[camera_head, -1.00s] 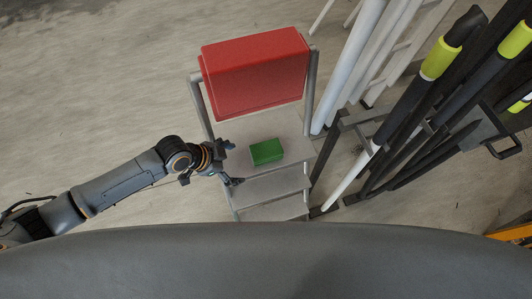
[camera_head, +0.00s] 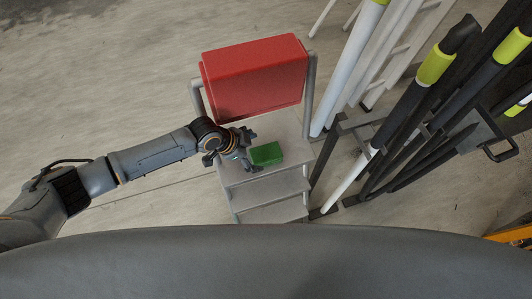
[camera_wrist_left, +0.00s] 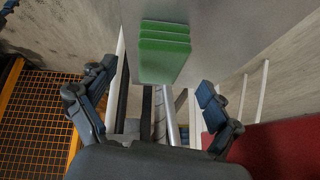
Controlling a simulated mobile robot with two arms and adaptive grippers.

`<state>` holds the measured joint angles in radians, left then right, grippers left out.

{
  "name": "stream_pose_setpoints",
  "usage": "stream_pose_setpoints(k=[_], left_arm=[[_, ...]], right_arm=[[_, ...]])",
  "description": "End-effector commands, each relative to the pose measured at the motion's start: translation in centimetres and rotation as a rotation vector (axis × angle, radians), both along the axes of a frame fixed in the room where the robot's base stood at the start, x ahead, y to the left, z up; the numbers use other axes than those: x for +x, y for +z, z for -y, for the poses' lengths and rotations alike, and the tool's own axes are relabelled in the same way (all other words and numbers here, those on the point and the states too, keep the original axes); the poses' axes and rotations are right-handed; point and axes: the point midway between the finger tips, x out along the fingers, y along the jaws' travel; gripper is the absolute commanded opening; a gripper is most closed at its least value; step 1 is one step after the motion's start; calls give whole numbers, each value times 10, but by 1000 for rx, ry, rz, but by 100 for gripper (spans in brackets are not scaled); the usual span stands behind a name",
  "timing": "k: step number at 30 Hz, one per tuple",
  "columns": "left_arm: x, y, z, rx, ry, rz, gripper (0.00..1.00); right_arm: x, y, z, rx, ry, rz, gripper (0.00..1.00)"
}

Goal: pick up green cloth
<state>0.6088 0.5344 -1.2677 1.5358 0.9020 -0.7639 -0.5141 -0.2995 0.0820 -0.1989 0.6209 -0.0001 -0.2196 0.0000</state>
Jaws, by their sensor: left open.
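The green cloth (camera_head: 269,153), a small folded block, lies on the top step of a grey step stool (camera_head: 290,128). In the left wrist view the cloth (camera_wrist_left: 164,52) shows its stacked folds, ahead of the fingers and between their lines. My left gripper (camera_head: 254,152) is open at the left edge of the cloth, one finger toward its far side and one toward its near side. In the wrist view the open fingers (camera_wrist_left: 156,77) hold nothing. My right gripper is not in view.
A large red box (camera_head: 255,78) stands at the back of the stool, between its side rails. Poles with black and yellow-green parts (camera_head: 436,64) and a dark rack crowd the right. An orange grating (camera_wrist_left: 35,115) shows in the wrist view. The floor at left is clear.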

Motion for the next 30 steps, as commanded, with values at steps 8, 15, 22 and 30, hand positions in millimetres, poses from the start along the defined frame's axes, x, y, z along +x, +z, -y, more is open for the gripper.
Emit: stream_pose_setpoints(k=[8, 15, 22, 30], left_arm=[[10, -23, 24, 1, 0, -2, 90], [15, -41, 34, -1, 0, 0, 90], [15, -42, 35, -1, 0, 0, 90], [15, -42, 35, 0, 0, 0, 41]], right_arm=[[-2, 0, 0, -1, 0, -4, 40], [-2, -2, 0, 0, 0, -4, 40], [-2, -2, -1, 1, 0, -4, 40], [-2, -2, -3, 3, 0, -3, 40]])
